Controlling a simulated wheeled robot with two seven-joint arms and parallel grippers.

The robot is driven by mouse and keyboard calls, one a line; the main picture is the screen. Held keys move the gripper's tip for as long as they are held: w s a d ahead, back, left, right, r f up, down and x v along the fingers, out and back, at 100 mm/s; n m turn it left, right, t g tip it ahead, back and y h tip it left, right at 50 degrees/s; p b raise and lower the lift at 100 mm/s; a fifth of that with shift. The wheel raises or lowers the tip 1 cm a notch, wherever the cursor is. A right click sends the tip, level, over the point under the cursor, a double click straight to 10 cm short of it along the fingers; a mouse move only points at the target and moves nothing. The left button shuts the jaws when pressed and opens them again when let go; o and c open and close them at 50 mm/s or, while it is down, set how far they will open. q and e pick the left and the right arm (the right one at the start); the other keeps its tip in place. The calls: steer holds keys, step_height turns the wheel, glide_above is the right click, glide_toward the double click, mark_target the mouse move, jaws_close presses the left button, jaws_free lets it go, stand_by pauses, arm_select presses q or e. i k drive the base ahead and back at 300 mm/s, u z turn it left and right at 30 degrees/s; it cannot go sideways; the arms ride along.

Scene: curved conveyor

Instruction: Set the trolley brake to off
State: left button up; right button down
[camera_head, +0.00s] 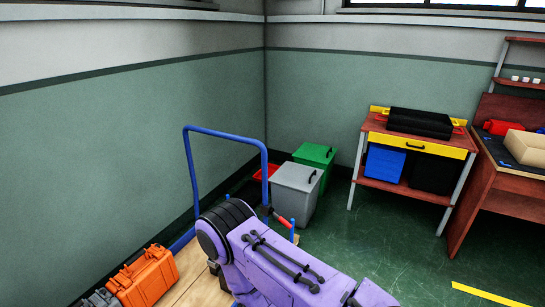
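The trolley has a blue tubular handle (225,137) and a light wooden deck (192,279), at the lower left of centre in the head view. A small lever with a red grip (284,217) shows beside the trolley's blue frame, just above my purple arm. It may be the brake, but its setting cannot be told. My arm crosses the bottom of the view and covers part of the deck. Neither gripper is in view.
An orange case (145,279) and a grey case (100,299) are at the lower left. A grey bin (294,194) and a green bin (316,157) stand behind the trolley. A workbench (415,147) stands right. Green floor (385,240) lies open between.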

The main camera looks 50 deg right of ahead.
mark_target(282, 220)
steer(key=z, duration=1.5)
steer(key=k, duration=0.35)
steer(key=z, duration=0.95)
steer(key=i, duration=1)
steer(key=u, duration=0.5)
